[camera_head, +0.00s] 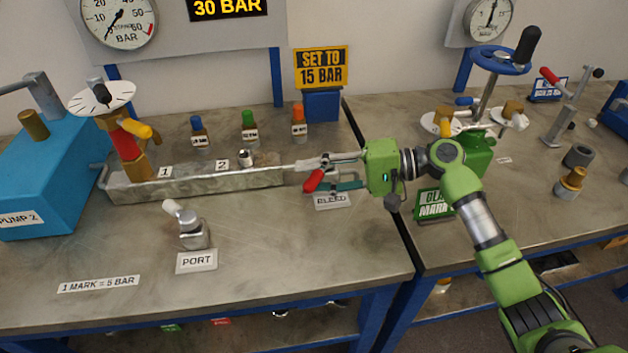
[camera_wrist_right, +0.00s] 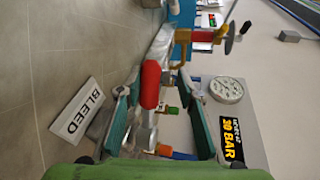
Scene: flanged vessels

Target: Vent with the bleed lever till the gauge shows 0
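The bleed lever (camera_head: 314,180) has a red grip and sits at the right end of the metal trough, above the BLEED label (camera_head: 331,201). My right gripper (camera_head: 330,170) is at the lever, reaching in from the right. In the right wrist view the red grip (camera_wrist_right: 151,84) lies between the two teal fingers (camera_wrist_right: 158,110), which stand apart with gaps beside it. The round gauge (camera_head: 118,20) is at the upper left; its needle slants to the lower left, but its exact reading is too small to tell. My left gripper is not in view.
A display (camera_head: 228,6) reads 30 BAR, and a yellow sign (camera_head: 321,67) reads SET TO 15 BAR. Several small bottles (camera_head: 249,127) stand behind the trough (camera_head: 210,186). A blue pump (camera_head: 45,170) is at left. The bench front is mostly clear around the port valve (camera_head: 190,230).

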